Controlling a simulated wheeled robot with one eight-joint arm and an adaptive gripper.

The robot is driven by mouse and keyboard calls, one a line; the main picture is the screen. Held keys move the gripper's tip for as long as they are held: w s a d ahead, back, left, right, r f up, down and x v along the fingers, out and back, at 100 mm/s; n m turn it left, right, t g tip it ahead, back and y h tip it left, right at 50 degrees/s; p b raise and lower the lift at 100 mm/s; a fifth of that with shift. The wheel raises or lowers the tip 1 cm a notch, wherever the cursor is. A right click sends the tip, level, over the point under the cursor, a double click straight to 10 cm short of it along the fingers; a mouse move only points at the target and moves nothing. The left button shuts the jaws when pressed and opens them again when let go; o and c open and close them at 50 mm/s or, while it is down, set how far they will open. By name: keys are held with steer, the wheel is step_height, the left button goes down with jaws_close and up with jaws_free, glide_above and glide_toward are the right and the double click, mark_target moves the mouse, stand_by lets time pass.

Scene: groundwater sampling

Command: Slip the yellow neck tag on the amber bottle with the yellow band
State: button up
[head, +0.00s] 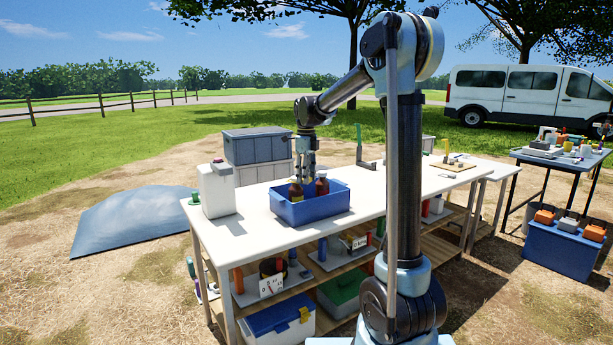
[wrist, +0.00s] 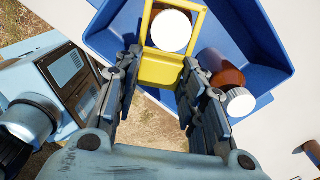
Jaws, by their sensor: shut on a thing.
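My gripper (wrist: 161,60) is shut on the yellow neck tag (wrist: 160,73), whose tab sits between the fingers. The tag's square opening frames a round white cap top (wrist: 172,31) in the wrist view. I cannot tell whether the tag is above the cap or down around the neck. A second amber bottle (wrist: 227,77) with a white-topped cap leans to the right in that view. In the head view, my gripper (head: 306,165) is over two bottles, left (head: 296,191) and right (head: 322,186). Their bands are not clear.
Both bottles stand in a blue crate (head: 315,211) on the white table (head: 250,228). A white jug (head: 216,190) stands left of the crate. Grey boxes (head: 258,147) are behind. The table right of the crate is mostly clear.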

steer(key=shift+f, duration=0.55)
steer(key=o, duration=1)
steer(key=shift+c, duration=0.2)
steer(key=shift+r, duration=0.1)
step_height(320, 180, up, 12)
